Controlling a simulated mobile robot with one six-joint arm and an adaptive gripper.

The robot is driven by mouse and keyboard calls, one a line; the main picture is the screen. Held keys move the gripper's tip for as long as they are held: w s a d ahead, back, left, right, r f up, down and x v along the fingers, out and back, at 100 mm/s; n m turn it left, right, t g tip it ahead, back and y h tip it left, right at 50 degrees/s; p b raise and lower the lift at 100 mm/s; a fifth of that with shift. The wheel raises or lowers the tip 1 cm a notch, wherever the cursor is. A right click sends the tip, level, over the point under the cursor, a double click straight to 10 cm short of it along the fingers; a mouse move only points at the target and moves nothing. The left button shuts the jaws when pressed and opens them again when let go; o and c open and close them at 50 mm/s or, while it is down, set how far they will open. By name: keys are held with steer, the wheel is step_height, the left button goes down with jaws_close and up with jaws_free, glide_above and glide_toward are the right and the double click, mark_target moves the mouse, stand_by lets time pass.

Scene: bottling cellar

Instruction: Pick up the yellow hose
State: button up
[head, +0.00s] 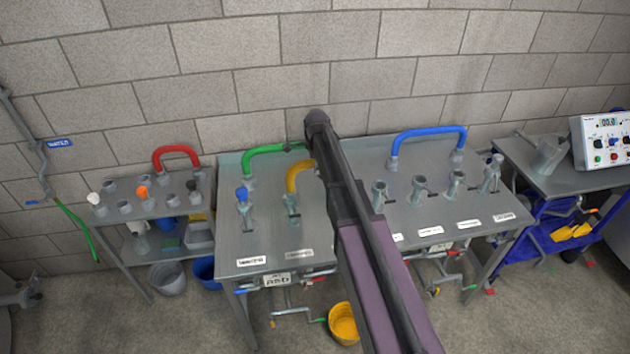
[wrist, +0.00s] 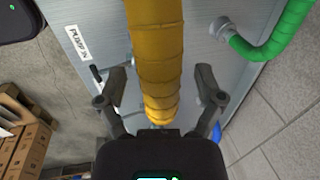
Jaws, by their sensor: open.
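The yellow hose (head: 294,174) curves up from a fitting on the left steel table in the head view. My arm hides its other end there. In the wrist view the yellow hose (wrist: 156,50) is large and runs down the middle of the picture. My gripper (wrist: 160,80) is open in the wrist view, with one finger on each side of the hose. Gaps show between the fingers and the hose, so it is not gripped. The gripper itself is hidden behind my arm in the head view.
A green hose (head: 270,152) arches close beside the yellow one and shows in the wrist view (wrist: 275,40). A blue hose (head: 428,133) and a red hose (head: 176,151) stand farther off. The block wall (head: 250,60) is close behind the tables.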

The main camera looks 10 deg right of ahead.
jaws_close()
stand_by(0.3)
steer(key=shift+r, duration=0.15)
step_height(320, 180, up, 10)
steer(key=p, duration=1)
steer(key=shift+f, duration=0.2)
stand_by(0.7)
